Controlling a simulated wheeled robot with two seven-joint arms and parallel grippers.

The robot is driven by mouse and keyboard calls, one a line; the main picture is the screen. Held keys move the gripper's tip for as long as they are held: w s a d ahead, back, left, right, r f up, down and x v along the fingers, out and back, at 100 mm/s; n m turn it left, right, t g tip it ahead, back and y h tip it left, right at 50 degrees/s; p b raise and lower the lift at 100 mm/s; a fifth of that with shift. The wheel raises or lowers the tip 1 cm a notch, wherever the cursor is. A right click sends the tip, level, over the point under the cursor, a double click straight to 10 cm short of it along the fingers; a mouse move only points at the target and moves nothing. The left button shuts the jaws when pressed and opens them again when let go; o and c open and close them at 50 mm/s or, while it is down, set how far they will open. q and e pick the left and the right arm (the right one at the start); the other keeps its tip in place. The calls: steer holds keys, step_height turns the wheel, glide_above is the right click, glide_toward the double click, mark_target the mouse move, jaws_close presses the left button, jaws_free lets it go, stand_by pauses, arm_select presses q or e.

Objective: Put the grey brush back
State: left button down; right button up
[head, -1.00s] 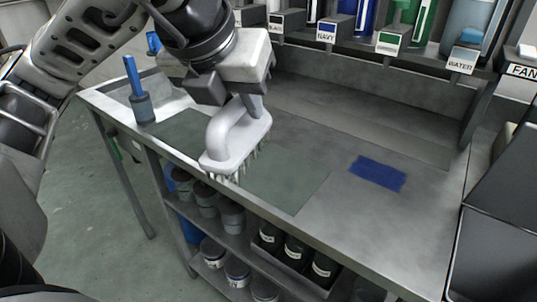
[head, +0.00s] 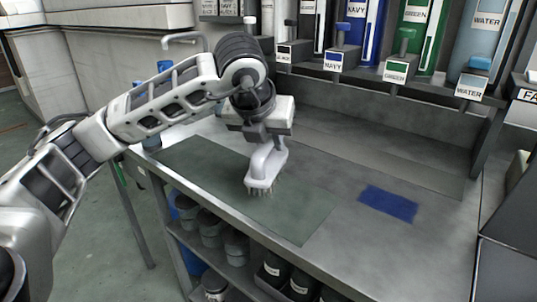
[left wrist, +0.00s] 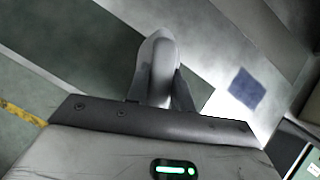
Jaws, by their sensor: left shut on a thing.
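The grey brush (head: 263,179) is a light grey block with a looped handle and short bristles pointing down. My left gripper (head: 262,142) is shut on its handle from above. The brush is over the dark green mat (head: 215,180) on the metal bench; I cannot tell whether its bristles touch the mat. In the left wrist view the brush (left wrist: 158,62) lies between the fingers, its bristles hidden. My right gripper is not in view.
A blue patch (head: 388,203) lies on the bench to the right. Labelled dispensers, such as navy (head: 343,58) and water (head: 472,88), line the back. A blue-handled tool, mostly hidden by my arm, stands at the left end. Pots (head: 212,232) sit on the shelf below.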

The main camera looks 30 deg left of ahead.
mark_target(269, 158)
arm_select(q)
step_height(269, 158, down, 4)
steer(key=shift+w+a+r, duration=0.1)
steer(key=shift+w+r, duration=0.05)
steer(key=shift+r, duration=0.05)
steer(key=c, duration=1.2)
jaws_free()
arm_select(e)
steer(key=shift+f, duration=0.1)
arm_select(q)
steer(key=v, duration=1.1)
steer(key=shift+w, duration=0.1)
steer(key=shift+s+r, duration=0.35)
steer(key=shift+r, duration=0.1)
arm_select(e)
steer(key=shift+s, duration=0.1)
